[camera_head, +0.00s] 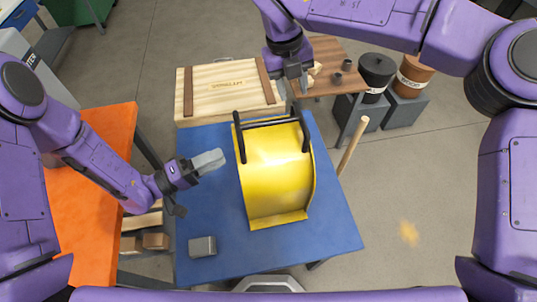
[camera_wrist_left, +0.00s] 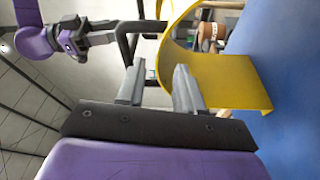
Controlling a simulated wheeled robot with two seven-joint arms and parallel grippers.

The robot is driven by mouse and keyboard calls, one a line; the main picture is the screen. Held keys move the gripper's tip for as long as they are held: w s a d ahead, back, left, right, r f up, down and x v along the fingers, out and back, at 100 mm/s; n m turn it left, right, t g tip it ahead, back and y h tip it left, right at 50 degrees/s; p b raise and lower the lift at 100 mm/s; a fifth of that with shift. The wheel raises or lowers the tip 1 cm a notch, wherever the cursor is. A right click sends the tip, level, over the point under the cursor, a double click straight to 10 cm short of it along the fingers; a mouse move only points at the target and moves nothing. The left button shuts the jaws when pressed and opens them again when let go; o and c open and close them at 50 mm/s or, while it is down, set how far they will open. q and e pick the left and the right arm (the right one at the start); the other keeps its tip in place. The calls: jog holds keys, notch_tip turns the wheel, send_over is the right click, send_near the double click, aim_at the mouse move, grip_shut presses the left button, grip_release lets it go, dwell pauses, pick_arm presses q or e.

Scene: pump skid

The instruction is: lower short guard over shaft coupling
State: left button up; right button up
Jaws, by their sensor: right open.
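The yellow curved guard (camera_head: 273,173) stands on the blue table (camera_head: 335,225), with its flange toward me. Black bar handles (camera_head: 240,138) rise at its far end. In the left wrist view the guard (camera_wrist_left: 228,80) shows edge-on beyond my fingers. My left gripper (camera_head: 210,161) is left of the guard, apart from it; its two fingers show spread and empty in the left wrist view (camera_wrist_left: 158,90). My right gripper (camera_head: 293,88) is open above the guard's far end, near the handles; it also shows in the left wrist view (camera_wrist_left: 76,44). I see no shaft coupling.
A small grey block (camera_head: 202,247) lies at the table's near left. A wooden crate (camera_head: 228,90) stands behind the table. An orange table (camera_head: 75,195) is at the left. A wooden pole (camera_head: 351,147) stands at the right; barrels (camera_head: 376,75) are farther back. The right floor is clear.

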aim_at(242, 148)
pick_arm(q)
jog(key=x, duration=0.8)
jog(key=shift+s, duration=0.2)
pick_arm(e)
jog(key=f, duration=0.2)
jog(key=d+f, duration=0.1)
jog(key=f, duration=0.2)
jog(key=d+f, duration=0.1)
jog(key=f, duration=0.1)
jog(key=shift+w+f, duration=0.1)
jog(key=shift+f, duration=0.05)
pick_arm(q)
jog(key=shift+w+d, duration=0.3)
jog(key=shift+d, duration=0.1)
pick_arm(e)
jog(key=shift+w+f, duration=0.15)
jog(key=shift+f, duration=0.35)
pick_arm(q)
grip_shut()
pick_arm(e)
grip_shut()
pick_arm(q)
jog(key=shift+r, duration=0.15)
pick_arm(e)
jog(key=shift+r, duration=0.15)
